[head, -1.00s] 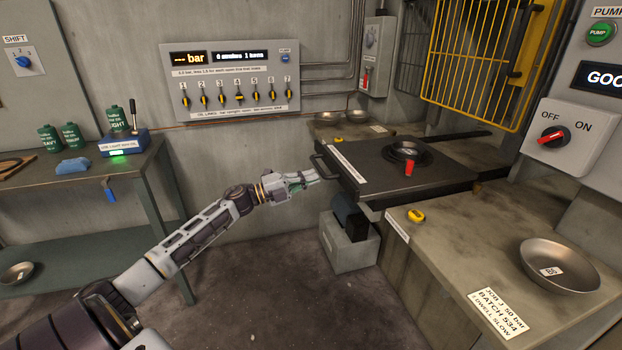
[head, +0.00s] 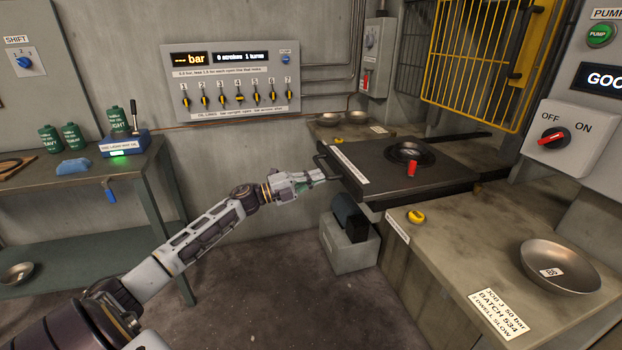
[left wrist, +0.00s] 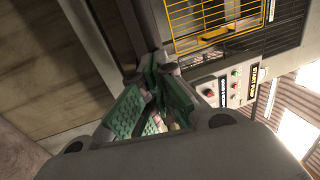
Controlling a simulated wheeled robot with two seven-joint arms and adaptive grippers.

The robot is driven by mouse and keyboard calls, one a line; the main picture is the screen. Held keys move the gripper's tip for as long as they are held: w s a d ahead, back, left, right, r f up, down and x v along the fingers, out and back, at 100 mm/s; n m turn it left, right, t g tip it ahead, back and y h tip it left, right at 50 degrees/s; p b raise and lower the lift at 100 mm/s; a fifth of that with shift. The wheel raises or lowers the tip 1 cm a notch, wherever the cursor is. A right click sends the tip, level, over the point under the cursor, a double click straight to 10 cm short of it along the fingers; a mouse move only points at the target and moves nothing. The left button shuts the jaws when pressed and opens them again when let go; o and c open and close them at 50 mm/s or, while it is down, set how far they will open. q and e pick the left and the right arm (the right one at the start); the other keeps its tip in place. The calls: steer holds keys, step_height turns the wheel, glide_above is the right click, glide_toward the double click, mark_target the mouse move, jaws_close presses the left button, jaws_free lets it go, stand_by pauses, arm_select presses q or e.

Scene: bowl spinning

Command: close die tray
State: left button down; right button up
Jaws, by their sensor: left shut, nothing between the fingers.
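The die tray (head: 378,180) is a dark flat slab pulled out in front of the yellow-caged press. A round die (head: 410,153) with a dark ring sits on it, and a red piece (head: 411,169) stands at the die's front. The tray's handle (head: 322,166) is a dark bar on its left end. My left gripper (head: 321,176) is shut and empty, with its fingertips at the handle; I cannot tell if they touch it. In the left wrist view its green-padded fingers (left wrist: 153,105) show close up. My right gripper is not in view.
A yellow cage guard (head: 485,60) stands raised behind the tray. A bench with a steel bowl (head: 560,267) and a yellow knob (head: 416,217) lies at right. A grey block (head: 349,247) stands below the tray.

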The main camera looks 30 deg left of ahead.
arm_select(q)
glide_toward(383, 167)
steer(key=shift+w+d+r+p, duration=0.15)
steer(key=shift+w+r+p, duration=0.3)
steer(key=shift+r, duration=0.45)
steer(key=x, duration=0.3)
steer(key=f+x, duration=0.1)
steer(key=x, duration=0.1)
steer(key=shift+w+d+b, duration=0.3)
steer(key=shift+w, duration=0.05)
steer(key=shift+w+d, duration=0.5)
steer(key=shift+w, duration=0.05)
steer(key=shift+w+d, duration=0.25)
steer(key=shift+w, duration=0.1)
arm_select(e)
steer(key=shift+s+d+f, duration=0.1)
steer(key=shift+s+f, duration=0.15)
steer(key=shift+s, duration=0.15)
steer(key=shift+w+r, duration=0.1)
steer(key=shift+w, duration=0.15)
